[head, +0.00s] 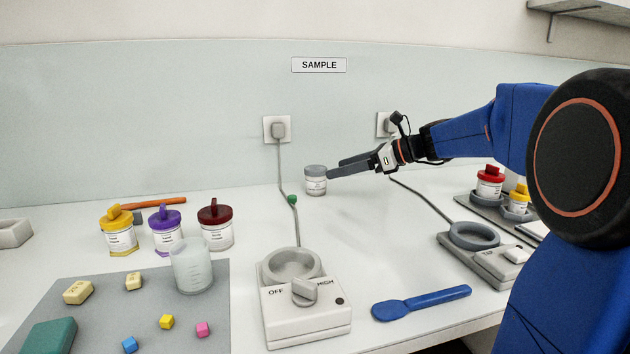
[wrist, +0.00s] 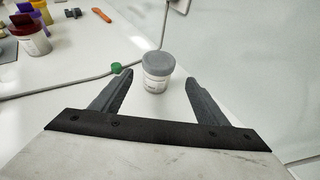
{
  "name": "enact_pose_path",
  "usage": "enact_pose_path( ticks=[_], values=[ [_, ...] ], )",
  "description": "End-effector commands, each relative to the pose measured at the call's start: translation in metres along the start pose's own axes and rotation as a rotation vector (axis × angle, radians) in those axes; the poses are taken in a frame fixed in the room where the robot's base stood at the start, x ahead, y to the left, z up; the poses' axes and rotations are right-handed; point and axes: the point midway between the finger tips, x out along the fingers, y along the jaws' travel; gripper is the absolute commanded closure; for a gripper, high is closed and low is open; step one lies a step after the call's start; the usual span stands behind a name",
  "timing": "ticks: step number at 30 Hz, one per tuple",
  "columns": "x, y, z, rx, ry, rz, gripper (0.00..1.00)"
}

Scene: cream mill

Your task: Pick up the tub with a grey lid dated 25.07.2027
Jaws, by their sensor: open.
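A small white tub with a grey lid (head: 315,181) stands upright on the white worktop near the back wall, under the SAMPLE sign. Its label print is too small to read, so I cannot tell the date. My gripper (head: 342,168) reaches in from the right, with its fingertips close to the tub's right side. In the wrist view the tub (wrist: 157,72) stands beyond and between the tips of my open gripper (wrist: 160,80). No finger visibly grips it.
A grey cable with a green piece (head: 292,200) runs left of the tub to a white heater (head: 305,310). Lidded jars, including a purple one (head: 166,232), stand farther left. A blue spatula (head: 420,303) lies in front; a second device (head: 490,255) stands right.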

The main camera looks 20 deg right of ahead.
Motion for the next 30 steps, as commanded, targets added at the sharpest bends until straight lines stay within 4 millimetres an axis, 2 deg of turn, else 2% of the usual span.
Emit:
enact_pose_path(
  ticks=[6,12,22,30],
  values=[
    [0.04,0.001,-0.001,0.001,0.0,0.005,0.32],
    [0.068,0.001,-0.001,0.002,0.001,0.003,0.32],
    [0.085,0.001,-0.001,0.001,0.0,0.001,0.32],
    [0.12,0.004,-0.004,0.002,0.001,0.002,0.32]
  ],
)
